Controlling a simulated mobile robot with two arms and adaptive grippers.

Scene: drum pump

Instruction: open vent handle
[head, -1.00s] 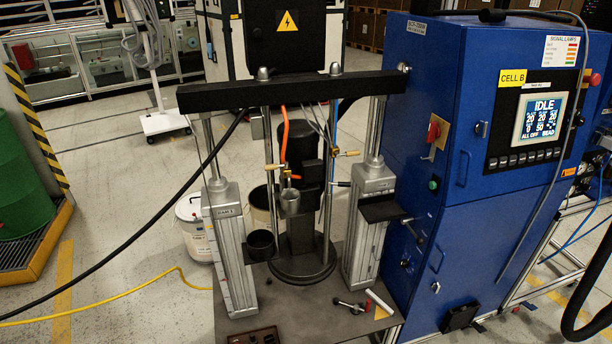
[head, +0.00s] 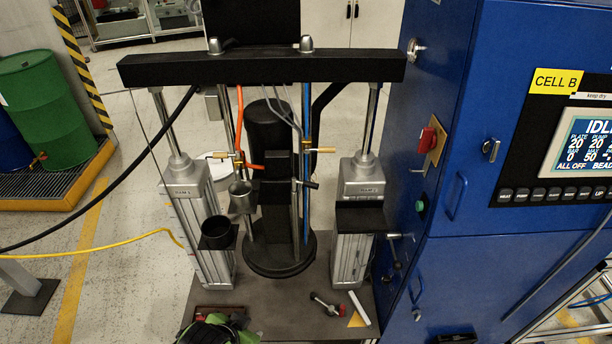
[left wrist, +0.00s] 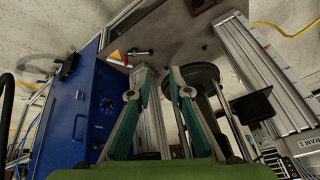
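The drum pump's black follower plate (head: 280,255) sits between two silver rams. Several small handles show: a brass valve with a tan handle (head: 320,150) at right, another brass valve (head: 235,160) at left, and a black lever (head: 308,184) below the right valve. I cannot tell which is the vent handle. My left gripper (head: 222,332) enters at the bottom edge of the head view, low in front of the pump and well below these valves. In the left wrist view its teal-padded fingers (left wrist: 160,72) are apart with nothing between them. My right gripper is out of view.
A black crossbeam (head: 260,69) spans the rams above the valves. A loose red-tipped tool (head: 325,305) and a white tube (head: 359,308) lie on the base plate. The blue cabinet (head: 450,270) closes off the right. Hoses hang around the pump.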

